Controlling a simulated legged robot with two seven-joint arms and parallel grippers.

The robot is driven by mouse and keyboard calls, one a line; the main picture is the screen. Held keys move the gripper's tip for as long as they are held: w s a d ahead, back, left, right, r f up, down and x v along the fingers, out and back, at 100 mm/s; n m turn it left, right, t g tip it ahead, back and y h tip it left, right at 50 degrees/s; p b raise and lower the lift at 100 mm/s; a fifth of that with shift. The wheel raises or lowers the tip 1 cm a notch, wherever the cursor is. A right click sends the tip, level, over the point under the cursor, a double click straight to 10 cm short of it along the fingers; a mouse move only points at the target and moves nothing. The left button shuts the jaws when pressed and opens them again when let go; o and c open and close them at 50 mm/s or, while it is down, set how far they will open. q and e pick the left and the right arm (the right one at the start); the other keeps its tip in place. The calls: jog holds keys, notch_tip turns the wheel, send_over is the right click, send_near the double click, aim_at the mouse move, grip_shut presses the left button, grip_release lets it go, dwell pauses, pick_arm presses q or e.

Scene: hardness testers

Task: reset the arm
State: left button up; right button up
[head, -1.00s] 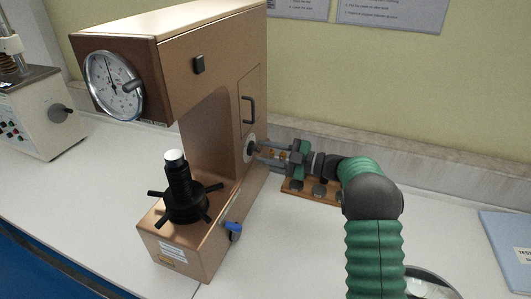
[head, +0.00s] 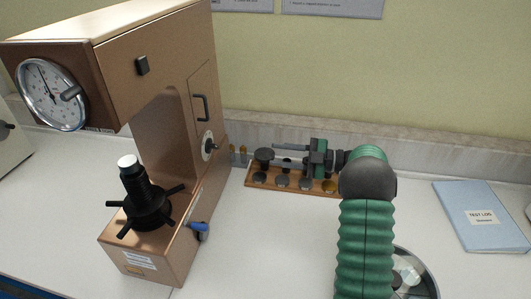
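The copper-brown hardness tester (head: 160,90) stands at the left with a dial gauge (head: 52,94). A black handwheel and spindle (head: 146,205) with a white top rises from its base. On its side are a round knob fitting (head: 209,146), a black handle (head: 200,107) and a small blue lever (head: 198,226). My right gripper (head: 277,154) points left above a wooden rack, to the right of the side knob and apart from it. Its two fingers are spread, with nothing clearly held between them. My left gripper is not in view.
The wooden rack (head: 250,178) with several round metal pieces lies beneath my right gripper, against the wall. A blue test log folder (head: 472,205) lies at the right. A round dish (head: 428,285) sits partly behind my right arm. The white bench is clear between tester and arm.

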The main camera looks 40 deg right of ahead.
dwell(0.4)
jog(key=w+a+r+m+t+h+p, duration=0.3)
jog(key=w+r+m+h+p, duration=0.25)
jog(key=w+m+h, duration=0.45)
jog(key=s+a+f+m+g+p, duration=0.1)
jog(key=s+a+f+m+g, duration=0.1)
jog(key=s+a+f+g, duration=0.2)
jog(key=s+a+f+m+g+h+p, duration=0.1)
jog(key=s+a+f+g, duration=0.4)
jog(key=s+a, duration=0.5)
jog(key=s+a+f+m+g+h+p, duration=0.1)
jog(key=s+a+f+m+g+p, duration=0.2)
jog(key=s+a, duration=0.4)
jog(key=s+f+m+g, duration=0.1)
jog(key=s+f, duration=0.1)
jog(key=s, duration=0.5)
jog(key=shift+s+a+g, duration=0.2)
jog(key=shift+a+g, duration=0.05)
jog(key=shift+g, duration=0.15)
jog(key=shift+a, duration=0.15)
jog(key=shift+w, duration=0.1)
